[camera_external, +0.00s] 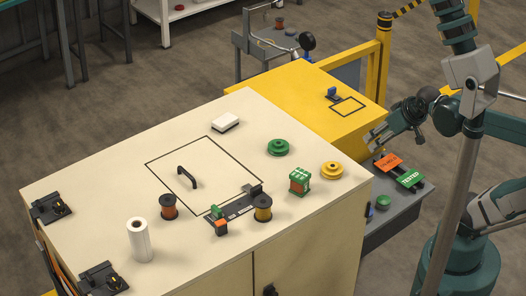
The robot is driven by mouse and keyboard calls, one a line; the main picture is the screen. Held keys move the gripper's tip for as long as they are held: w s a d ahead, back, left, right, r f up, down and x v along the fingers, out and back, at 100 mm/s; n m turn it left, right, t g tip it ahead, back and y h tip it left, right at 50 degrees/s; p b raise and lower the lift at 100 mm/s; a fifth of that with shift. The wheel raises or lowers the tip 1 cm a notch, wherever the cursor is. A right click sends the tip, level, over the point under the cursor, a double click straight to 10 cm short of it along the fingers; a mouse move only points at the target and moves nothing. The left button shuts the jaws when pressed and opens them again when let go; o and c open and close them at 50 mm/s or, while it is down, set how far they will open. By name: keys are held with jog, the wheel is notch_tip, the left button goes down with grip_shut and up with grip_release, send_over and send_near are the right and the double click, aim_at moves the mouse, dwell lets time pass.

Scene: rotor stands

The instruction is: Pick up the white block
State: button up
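The white block (226,122) lies flat on the cream cabinet top (110,175), near its back edge and just outside the black outlined square. It is a small flat rectangular piece with a darker lower edge. My gripper (372,142) is at the right, near the front right of the yellow cabinet, well apart from the white block. Its fingers are small and seen from the side, so I cannot tell whether they are open or shut. No object shows clearly between them.
A black handle (187,177) stands inside the outlined square. A green spool (278,147), a yellow spool (331,170), a green-orange block (299,181), copper spools (169,206) and a white roll (139,240) stand on the top. The yellow cabinet (290,95) adjoins behind. Space around the white block is clear.

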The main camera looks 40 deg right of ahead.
jog(key=o, duration=0.4)
